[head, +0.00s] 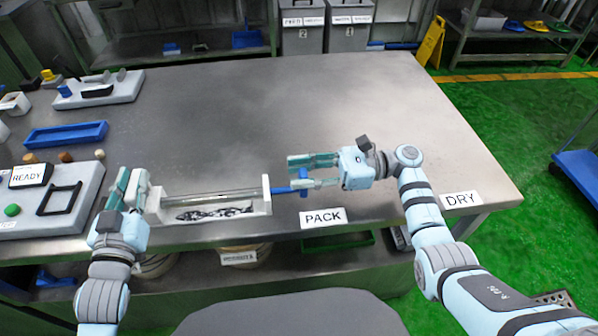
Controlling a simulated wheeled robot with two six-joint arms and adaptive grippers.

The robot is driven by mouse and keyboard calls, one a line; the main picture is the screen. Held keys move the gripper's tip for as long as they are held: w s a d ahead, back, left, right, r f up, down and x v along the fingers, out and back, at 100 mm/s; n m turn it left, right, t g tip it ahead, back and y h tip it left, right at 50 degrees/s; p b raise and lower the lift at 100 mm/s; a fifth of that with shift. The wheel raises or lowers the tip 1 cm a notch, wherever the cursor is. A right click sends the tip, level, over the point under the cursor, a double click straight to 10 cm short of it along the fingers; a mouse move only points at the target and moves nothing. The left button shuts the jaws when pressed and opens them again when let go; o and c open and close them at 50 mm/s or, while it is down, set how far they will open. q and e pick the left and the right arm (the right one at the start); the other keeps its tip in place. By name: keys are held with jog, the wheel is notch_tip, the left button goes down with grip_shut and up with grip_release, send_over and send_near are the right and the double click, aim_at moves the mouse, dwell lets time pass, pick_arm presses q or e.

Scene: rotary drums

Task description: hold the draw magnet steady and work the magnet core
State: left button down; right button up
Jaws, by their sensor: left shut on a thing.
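The draw magnet (262,208) lies along the front of the steel table in the head view, a long housing with pale end blocks and dark material along its open side. Its magnet core shows as a blue rod with a crosswise blue handle (303,177) at the right end. My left gripper (131,182) is shut on the left end of the draw magnet; its fingers hide the grasped part. My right gripper (303,172) points left at the blue handle. Its fingers are apart, with the handle at their tips; I cannot tell whether they touch it.
A PACK label (323,217) lies in front of the handle, a DRY label (461,199) at the right corner. A blue tray (66,134), a READY sign (28,175) and a grey fixture board (84,208) fill the left side. The table's middle and back right are clear.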

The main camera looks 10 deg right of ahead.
pick_arm(q)
jog(key=shift+f, duration=0.4)
pick_arm(e)
jog(key=shift+o, duration=0.7)
jog(key=d, duration=1.2)
jog(key=shift+s+d, duration=0.1)
pick_arm(q)
jog(key=c, duration=1.8)
grip_release()
jog(key=o, duration=0.7)
jog(key=shift+w+a+r, duration=0.1)
jog(key=shift+a, duration=0.05)
jog(key=shift+o, duration=0.2)
jog(key=shift+r, duration=0.15)
